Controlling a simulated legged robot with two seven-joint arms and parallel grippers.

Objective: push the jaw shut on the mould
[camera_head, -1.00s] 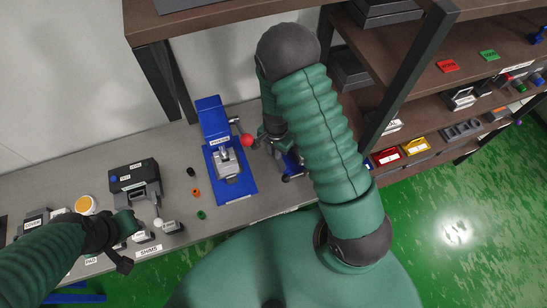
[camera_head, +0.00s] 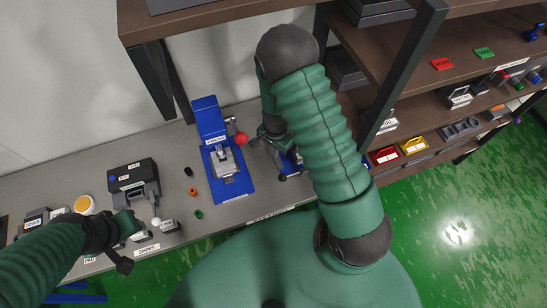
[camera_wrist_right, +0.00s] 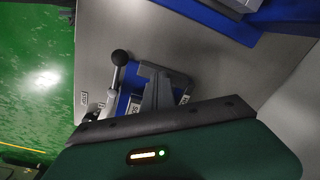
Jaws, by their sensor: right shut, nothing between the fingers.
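A blue fixture (camera_head: 290,160) with grey parts stands on the bench, half hidden behind my right arm; I take it to be the mould's clamp. In the right wrist view its blue base (camera_wrist_right: 126,101) and a lever with a black ball knob (camera_wrist_right: 119,57) show. A grey angled part (camera_wrist_right: 158,88) is beside the lever. How far the jaw stands open cannot be told. My right gripper (camera_head: 271,130) is shut and empty just behind the fixture, largely hidden by the arm. My left gripper (camera_head: 124,243) is low over the bench at the left; its fingers are unclear.
A blue press (camera_head: 225,165) with a red ball handle (camera_head: 241,138) stands close left of my right gripper. A black machine (camera_head: 134,182) and small rings are further left. Shelves (camera_head: 430,110) with bins rise on the right. Bare bench lies before the press.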

